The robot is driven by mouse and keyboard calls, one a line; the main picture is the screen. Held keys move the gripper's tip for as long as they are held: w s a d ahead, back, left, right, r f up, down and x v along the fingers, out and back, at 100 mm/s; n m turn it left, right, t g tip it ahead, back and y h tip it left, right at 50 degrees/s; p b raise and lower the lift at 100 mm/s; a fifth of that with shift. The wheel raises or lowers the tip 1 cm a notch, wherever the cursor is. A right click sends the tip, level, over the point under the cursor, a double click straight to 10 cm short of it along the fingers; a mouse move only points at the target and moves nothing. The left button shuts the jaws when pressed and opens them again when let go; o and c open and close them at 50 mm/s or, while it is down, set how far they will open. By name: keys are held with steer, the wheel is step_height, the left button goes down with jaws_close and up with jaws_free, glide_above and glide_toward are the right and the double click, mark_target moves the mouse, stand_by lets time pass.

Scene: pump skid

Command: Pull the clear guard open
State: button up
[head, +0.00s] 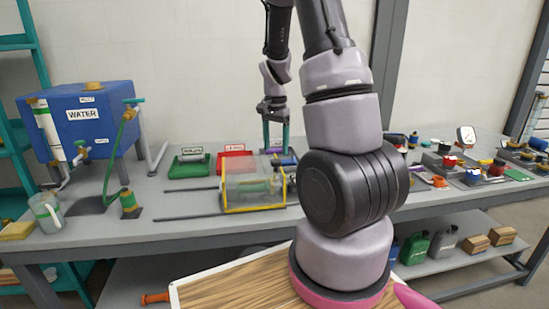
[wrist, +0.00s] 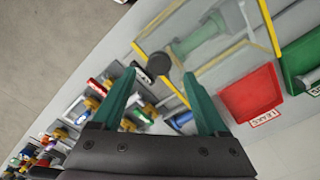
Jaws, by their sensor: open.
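The clear guard (head: 248,186) is a see-through box with yellow edges on the workbench, with a green part visible inside it. In the wrist view the guard (wrist: 222,62) fills the upper right, and a dark round knob (wrist: 158,64) sits at its yellow edge. My gripper (head: 275,150) is open and points down behind the guard in the head view. In the wrist view the knob appears between and just beyond the teal fingertips of my gripper (wrist: 159,74). Nothing is held. I cannot tell the height gap to the knob. My arm hides part of the bench right of the guard.
Two dark rails (head: 190,189) run left from the guard. A red tray (head: 235,164) and a green tray (head: 190,168) stand behind it. A blue water tank (head: 88,120) is at left. Several small valves and parts (head: 470,170) crowd the bench at right.

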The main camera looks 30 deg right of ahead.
mark_target(276, 160)
steer(key=shift+f, duration=2.3)
steer(key=shift+c, duration=0.3)
jaws_close()
